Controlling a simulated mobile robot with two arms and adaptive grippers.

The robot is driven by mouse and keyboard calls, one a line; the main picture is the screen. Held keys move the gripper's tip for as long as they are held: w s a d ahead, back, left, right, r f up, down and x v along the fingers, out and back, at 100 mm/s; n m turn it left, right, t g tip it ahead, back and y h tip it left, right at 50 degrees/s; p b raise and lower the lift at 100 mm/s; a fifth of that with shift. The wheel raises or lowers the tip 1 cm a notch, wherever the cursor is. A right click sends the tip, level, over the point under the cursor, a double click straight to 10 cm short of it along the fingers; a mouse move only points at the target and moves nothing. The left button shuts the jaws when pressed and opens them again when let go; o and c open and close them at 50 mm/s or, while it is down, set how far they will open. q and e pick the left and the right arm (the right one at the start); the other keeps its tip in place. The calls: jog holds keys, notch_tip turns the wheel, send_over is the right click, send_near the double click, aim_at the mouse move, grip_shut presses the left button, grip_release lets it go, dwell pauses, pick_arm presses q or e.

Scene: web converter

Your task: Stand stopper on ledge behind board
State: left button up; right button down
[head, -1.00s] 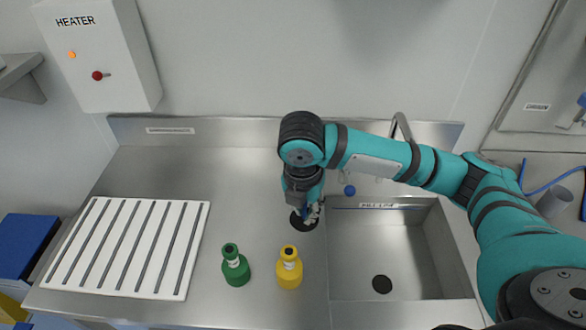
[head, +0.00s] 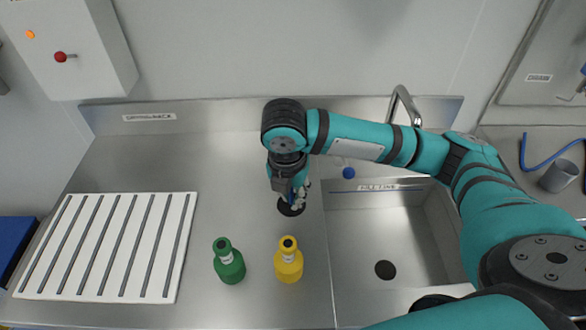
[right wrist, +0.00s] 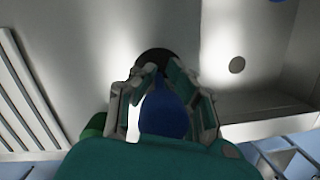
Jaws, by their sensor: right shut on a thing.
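My right gripper (head: 290,198) points down over the steel counter, left of the sink. It is shut on the stopper, whose black disc (head: 291,206) shows beneath the fingers. In the right wrist view the fingers (right wrist: 165,100) close around its blue grip (right wrist: 163,112), with the black disc (right wrist: 154,60) beyond. I cannot tell whether the disc touches the counter. The white slatted board (head: 107,247) lies flat at the left. The raised steel ledge (head: 215,112) runs along the wall behind it, labelled above the board. My left gripper is not in view.
A green bottle (head: 229,262) and a yellow bottle (head: 288,262) stand upright in front of the gripper. The sink (head: 360,235) with a dark drain (head: 385,269) and a tap (head: 403,100) is at the right. Counter between board and gripper is clear.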

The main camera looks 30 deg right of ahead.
jog(key=shift+f, duration=0.75)
jog(key=shift+w+d, duration=0.1)
jog(key=shift+w, duration=0.05)
jog(key=w+d+p, duration=0.1)
jog(key=w+d, duration=0.1)
jog(key=w, duration=0.2)
jog(key=w+d+f, duration=0.1)
jog(key=w+d, duration=0.2)
jog(key=w, duration=0.2)
jog(key=w+d+p, duration=0.1)
jog(key=w+d, duration=0.1)
jog(key=w, duration=0.2)
jog(key=shift+w+d+f+p, duration=0.15)
jog(key=shift+w+d+p, duration=0.15)
jog(key=shift+p, duration=0.05)
notch_tip(320, 180, down, 3)
jog(key=shift+f+p, duration=0.15)
jog(key=shift+p, duration=0.5)
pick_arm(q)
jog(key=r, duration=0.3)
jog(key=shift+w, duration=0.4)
pick_arm(e)
jog(key=shift+f, duration=0.2)
jog(key=shift+f, duration=0.15)
jog(key=c, duration=1.4)
grip_release()
